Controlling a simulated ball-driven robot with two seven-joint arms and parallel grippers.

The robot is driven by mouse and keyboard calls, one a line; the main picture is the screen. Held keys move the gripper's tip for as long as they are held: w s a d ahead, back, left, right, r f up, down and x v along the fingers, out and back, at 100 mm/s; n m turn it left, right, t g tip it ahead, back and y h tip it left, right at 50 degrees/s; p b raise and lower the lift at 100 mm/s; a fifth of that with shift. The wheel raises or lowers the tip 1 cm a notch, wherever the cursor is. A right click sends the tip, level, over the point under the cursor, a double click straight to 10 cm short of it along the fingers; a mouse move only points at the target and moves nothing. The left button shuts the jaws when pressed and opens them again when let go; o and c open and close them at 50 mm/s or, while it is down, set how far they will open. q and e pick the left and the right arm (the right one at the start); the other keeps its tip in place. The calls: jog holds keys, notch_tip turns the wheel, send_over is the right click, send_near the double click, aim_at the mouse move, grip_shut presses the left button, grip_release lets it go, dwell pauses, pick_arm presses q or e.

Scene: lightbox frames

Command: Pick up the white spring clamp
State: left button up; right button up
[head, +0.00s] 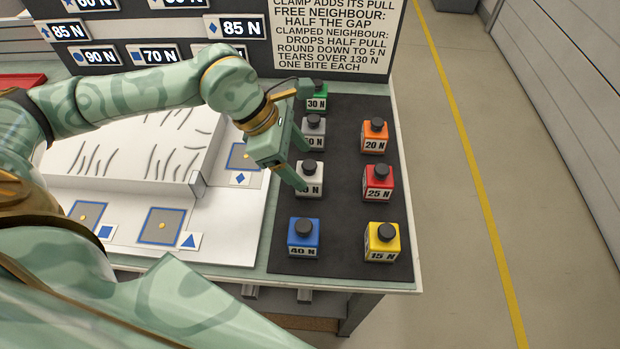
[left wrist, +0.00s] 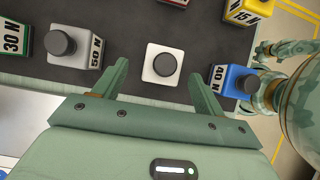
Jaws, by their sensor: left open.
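The white spring clamp (head: 315,187) is a small white block with a black round knob on top. It stands upright on the dark mat in the left column, between a grey clamp and a blue clamp. Its label is partly hidden by a finger of my left gripper (head: 301,167). In the left wrist view the white clamp (left wrist: 162,79) shows just beyond and between the two open fingertips (left wrist: 157,74). The left gripper is open and empty, and I cannot tell whether a finger touches the clamp.
The grey 50 N clamp (head: 313,142) and blue 40 N clamp (head: 304,246) stand close on either side. Green (head: 317,102), orange (head: 374,146), red (head: 378,193) and yellow (head: 381,252) clamps share the dark mat (head: 345,225). A white tray (head: 225,225) lies left; a sign (head: 333,35) stands behind.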

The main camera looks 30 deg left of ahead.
aim_at(309, 180)
pick_arm(q)
jog(key=b+x, duration=0.1)
jog(key=x, duration=0.3)
jog(key=shift+s+d+f, duration=0.1)
jog(key=shift+d+f, duration=0.1)
jog(key=shift+f, duration=0.15)
jog(key=shift+r, duration=0.1)
jog(key=c, duration=1.2)
jog(key=shift+c, duration=0.2)
